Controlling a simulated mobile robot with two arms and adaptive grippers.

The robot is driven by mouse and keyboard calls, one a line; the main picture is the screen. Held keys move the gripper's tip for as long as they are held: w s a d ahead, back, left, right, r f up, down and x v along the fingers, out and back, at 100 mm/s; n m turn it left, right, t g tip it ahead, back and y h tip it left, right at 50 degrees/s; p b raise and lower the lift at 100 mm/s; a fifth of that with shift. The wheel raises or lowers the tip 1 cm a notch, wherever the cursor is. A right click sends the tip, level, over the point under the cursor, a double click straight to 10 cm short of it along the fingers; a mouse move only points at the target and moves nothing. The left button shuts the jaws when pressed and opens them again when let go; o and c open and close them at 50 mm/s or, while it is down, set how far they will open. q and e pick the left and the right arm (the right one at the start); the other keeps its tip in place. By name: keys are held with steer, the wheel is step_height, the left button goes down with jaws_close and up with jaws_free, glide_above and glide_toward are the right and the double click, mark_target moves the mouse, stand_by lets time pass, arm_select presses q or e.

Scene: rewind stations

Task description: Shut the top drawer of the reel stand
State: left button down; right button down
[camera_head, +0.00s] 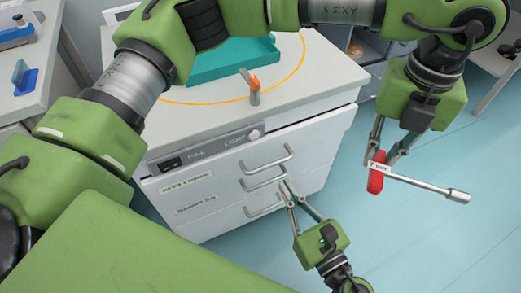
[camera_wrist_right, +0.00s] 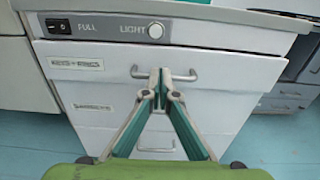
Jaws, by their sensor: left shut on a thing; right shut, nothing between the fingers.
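The reel stand (camera_head: 330,97) is a white cabinet with several pull handles on its front. Its top drawer (camera_head: 225,172) has a bar handle (camera_head: 266,160), and a thin dark gap shows under the panel above it. I cannot tell how far out it is. My right gripper (camera_head: 285,187) is shut and empty, in front of the drawer fronts. In the right wrist view its fingertips (camera_wrist_right: 160,74) overlap the top handle (camera_wrist_right: 184,77); contact is unclear. My left gripper (camera_head: 379,172) is shut on a red-handled socket driver (camera_head: 430,187), right of the stand.
On the stand top are a teal tray (camera_head: 232,66), an orange ring line and a small orange-and-grey item (camera_head: 252,88). A panel (camera_head: 210,148) marked FULL and LIGHT runs above the drawer. A bench (camera_head: 30,80) stands at left.

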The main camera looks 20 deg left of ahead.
mark_target(259, 143)
arm_select(q)
steer(key=shift+w+r+p, duration=0.1)
steer(key=shift+r+p, duration=0.3)
steer(key=shift+r, duration=0.15)
arm_select(e)
steer(key=x, duration=1.2)
steer(key=shift+w, duration=0.15)
steer(key=shift+w+a, duration=0.15)
steer(key=shift+w, duration=0.05)
steer(key=shift+a, duration=0.1)
